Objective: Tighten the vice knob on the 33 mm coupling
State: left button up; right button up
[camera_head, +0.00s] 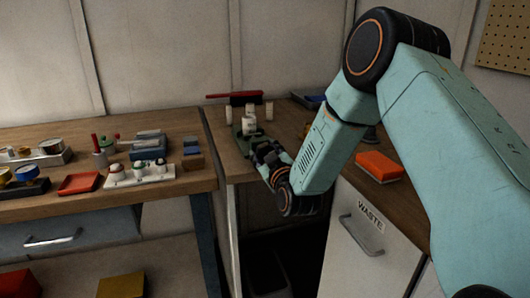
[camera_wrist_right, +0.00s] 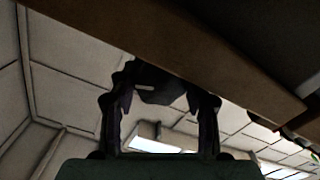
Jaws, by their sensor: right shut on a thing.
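The vice (camera_head: 240,146) is a small greenish fixture at the front of the right-hand bench. A pale coupling (camera_head: 249,122) stands upright in it. My right gripper (camera_head: 266,155) reaches in from the right, low at the bench's front edge, in front of the vice. In the right wrist view its two dark fingers (camera_wrist_right: 160,98) stand either side of a dark knob (camera_wrist_right: 157,88) under the wooden edge, and they are shut on it. The knob is mostly hidden by the gripper in the head view. My left gripper is in neither view.
A red-topped item (camera_head: 235,95) lies behind the vice. An orange sponge-like block (camera_head: 379,166) lies on the bench to the right, above a cabinet door marked WASTE (camera_head: 368,240). The left bench (camera_head: 190,186) holds trays and small parts. A dark gap separates the furniture below.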

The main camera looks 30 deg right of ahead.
jog(key=m, duration=0.4)
jog(key=shift+m, duration=0.3)
jog(key=shift+m+b, duration=0.3)
jog(key=shift+m, duration=2)
jog(key=o, duration=0.9)
